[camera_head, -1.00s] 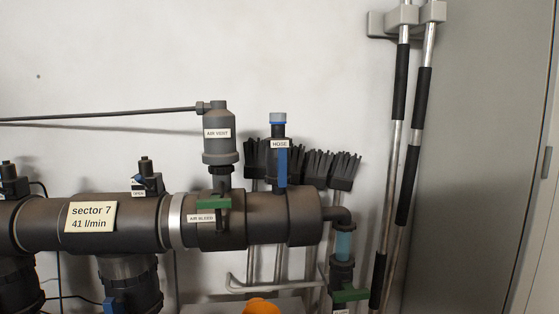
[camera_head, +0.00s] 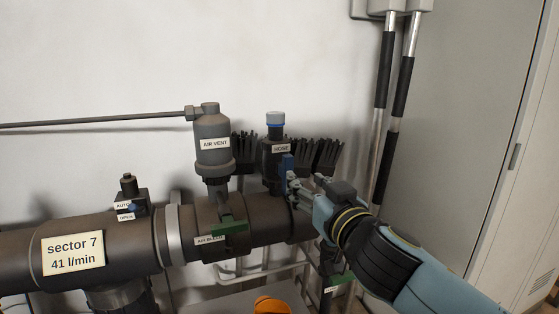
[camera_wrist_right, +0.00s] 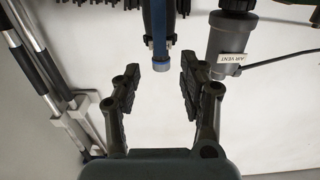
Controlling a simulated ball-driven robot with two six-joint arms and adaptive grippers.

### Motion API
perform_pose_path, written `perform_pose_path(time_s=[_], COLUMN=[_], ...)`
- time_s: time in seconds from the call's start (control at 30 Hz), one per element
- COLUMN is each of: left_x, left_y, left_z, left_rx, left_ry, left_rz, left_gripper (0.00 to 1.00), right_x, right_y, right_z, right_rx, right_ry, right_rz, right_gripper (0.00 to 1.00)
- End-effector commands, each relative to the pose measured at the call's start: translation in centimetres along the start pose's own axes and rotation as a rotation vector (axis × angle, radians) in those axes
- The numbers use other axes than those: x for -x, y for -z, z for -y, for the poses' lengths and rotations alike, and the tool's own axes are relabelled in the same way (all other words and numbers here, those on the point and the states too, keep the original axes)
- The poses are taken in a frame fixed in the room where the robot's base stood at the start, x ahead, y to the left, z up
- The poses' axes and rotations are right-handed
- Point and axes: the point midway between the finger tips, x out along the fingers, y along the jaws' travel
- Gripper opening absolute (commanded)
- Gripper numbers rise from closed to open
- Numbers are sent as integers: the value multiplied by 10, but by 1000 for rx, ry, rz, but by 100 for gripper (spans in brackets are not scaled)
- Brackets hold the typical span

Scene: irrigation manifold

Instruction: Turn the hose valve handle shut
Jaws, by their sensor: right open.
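The hose valve (camera_head: 278,152), with a "HOSE" label and a grey-blue cap, stands upright on the dark pipe. Its blue handle (camera_head: 286,164) is on the near side, partly hidden by my right gripper (camera_head: 294,186). In the right wrist view the blue handle (camera_wrist_right: 160,28) runs along the valve body, in line with the gap between the fingers. My right gripper (camera_wrist_right: 159,72) is open with nothing held, one finger on each side of that gap. I cannot tell whether a finger touches the handle. My left gripper is out of view.
Left of the hose valve stand the grey air vent (camera_head: 212,142) and the green air bleed handle (camera_head: 228,226). Brushes (camera_head: 325,155) hang behind, with poles (camera_head: 393,110) and a grey cabinet (camera_head: 470,130) to the right. An orange object (camera_head: 272,305) sits low in front.

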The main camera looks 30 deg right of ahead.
Motion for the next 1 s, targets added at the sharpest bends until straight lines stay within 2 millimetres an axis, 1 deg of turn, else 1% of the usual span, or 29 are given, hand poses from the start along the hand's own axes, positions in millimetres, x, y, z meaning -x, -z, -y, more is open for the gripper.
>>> perform_pose_path(time_s=[0.1, 0.2, 0.4, 0.5, 0.6, 0.7, 0.93, 0.97, 1.0], left_x=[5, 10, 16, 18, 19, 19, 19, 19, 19], left_y=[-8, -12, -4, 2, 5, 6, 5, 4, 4], left_z=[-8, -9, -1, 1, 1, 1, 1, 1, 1], left_rx=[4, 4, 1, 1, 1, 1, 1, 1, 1], left_ry=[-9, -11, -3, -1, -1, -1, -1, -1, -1], left_rz=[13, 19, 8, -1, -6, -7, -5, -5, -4], left_gripper=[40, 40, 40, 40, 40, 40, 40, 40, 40], right_x=[-17, -37, -76, -90, -99, -103, -104, -104, -104], right_y=[1, 1, 0, -1, -1, -3, -3, -3, -3], right_z=[0, 0, 0, 0, 0, 0, 0, 0, 0], right_rx=[0, 0, -1, 0, 0, -1, -1, -1, -1], right_ry=[-1, -1, -1, 0, 0, -1, 0, 0, 0], right_rz=[0, 0, 1, 1, 1, 3, 3, 3, 3], right_gripper=[42, 42, 42, 42, 42, 42, 42, 41, 36])
